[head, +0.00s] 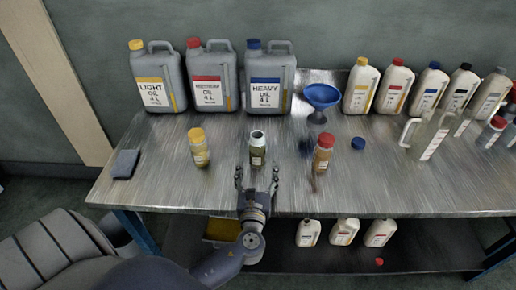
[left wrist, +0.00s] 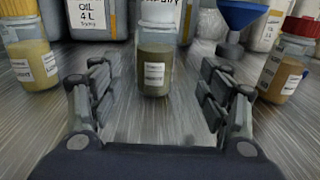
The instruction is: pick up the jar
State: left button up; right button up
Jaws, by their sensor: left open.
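A clear jar (head: 257,149) with a dark olive liquid, a white label and an uncapped-looking pale top stands upright on the metal table (head: 180,190). It also shows in the left wrist view (left wrist: 156,68), centred ahead of the fingers. My left gripper (head: 257,178) is open and empty, just in front of this jar on its near side, its two fingers spread to either side. A jar with a yellow cap (head: 198,148) stands to the left. A jar with a red cap (head: 323,151) stands to the right. My right gripper is not in view.
Large grey oil canisters (head: 208,80) stand behind the jars. A blue funnel (head: 321,97) is at the back, and a blue cap (head: 358,143) lies on the right. Small white bottles (head: 398,87) and a clear pitcher (head: 430,138) stand farther right. A dark sponge-like block (head: 125,163) lies left.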

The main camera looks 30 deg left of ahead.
aim_at(257, 157)
pick_arm(q)
jog(key=x, duration=0.3)
jog(key=shift+w+a+r, duration=0.15)
jog(key=shift+w+r, duration=0.1)
jog(key=shift+w, duration=0.05)
jog(key=shift+w+a, duration=0.2)
jog(key=shift+w, duration=0.1)
jog(key=x, duration=0.2)
jog(key=p+x, duration=0.1)
jog(key=x, duration=0.1)
jog(key=shift+a+f, duration=0.15)
jog(key=shift+a, duration=0.2)
jog(key=shift+w+a, duration=0.1)
jog(key=shift+w, duration=0.05)
jog(key=c, duration=1)
jog(key=shift+c, duration=1.2)
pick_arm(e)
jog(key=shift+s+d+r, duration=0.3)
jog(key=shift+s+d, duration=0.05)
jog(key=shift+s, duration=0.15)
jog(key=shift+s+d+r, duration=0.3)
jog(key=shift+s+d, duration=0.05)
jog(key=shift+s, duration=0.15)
